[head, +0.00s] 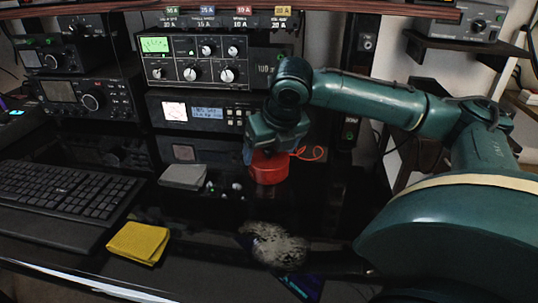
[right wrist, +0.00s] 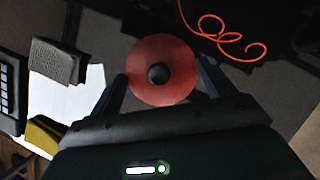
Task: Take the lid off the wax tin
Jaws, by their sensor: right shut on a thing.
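The round red wax tin (head: 269,170) stands on the dark desk in front of the stacked radio units. In the right wrist view its red lid (right wrist: 178,60) is seen from above, with a dark round knob (right wrist: 157,75) at the middle. My right gripper (right wrist: 161,72) has one finger on each side of the lid and is shut on it. I cannot tell whether any gap shows between lid and tin. My left gripper is not in view.
A red coiled cord (head: 310,153) lies right of the tin. A grey box (head: 183,176) and small knobs (head: 224,188) lie to the left. A yellow cloth (head: 138,242), a keyboard (head: 60,190) and a mottled grey object (head: 275,246) are nearer. Radio units (head: 205,112) rise behind.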

